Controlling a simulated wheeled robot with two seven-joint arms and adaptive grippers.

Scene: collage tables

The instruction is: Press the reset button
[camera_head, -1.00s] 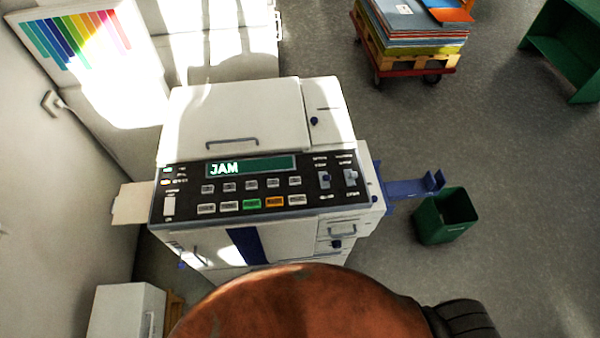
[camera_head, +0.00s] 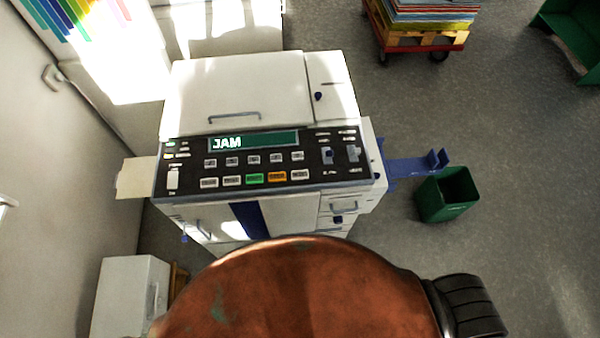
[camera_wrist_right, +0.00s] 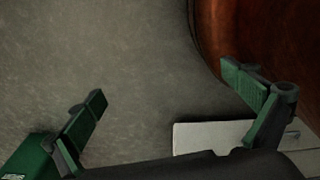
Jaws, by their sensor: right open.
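The copier (camera_head: 236,93) stands ahead in the head view, with a dark control panel along its front top. Its green display (camera_head: 253,141) reads JAM. Below the display are two rows of small buttons, among them a green button (camera_head: 254,178) and an orange button (camera_head: 277,177). The button labels are too small to read, so I cannot tell which one is reset. My right gripper (camera_wrist_right: 165,95) shows in the right wrist view, open and empty over grey floor, with its green-padded fingers wide apart. Neither gripper shows in the head view.
A blue bracket (camera_head: 405,166) sticks out from the copier's right side, beside a green bin (camera_head: 447,194). A beige tray (camera_head: 136,178) juts out at the left. A loaded pallet cart (camera_head: 415,40) stands at the back right. A white cabinet (camera_head: 124,298) is at lower left.

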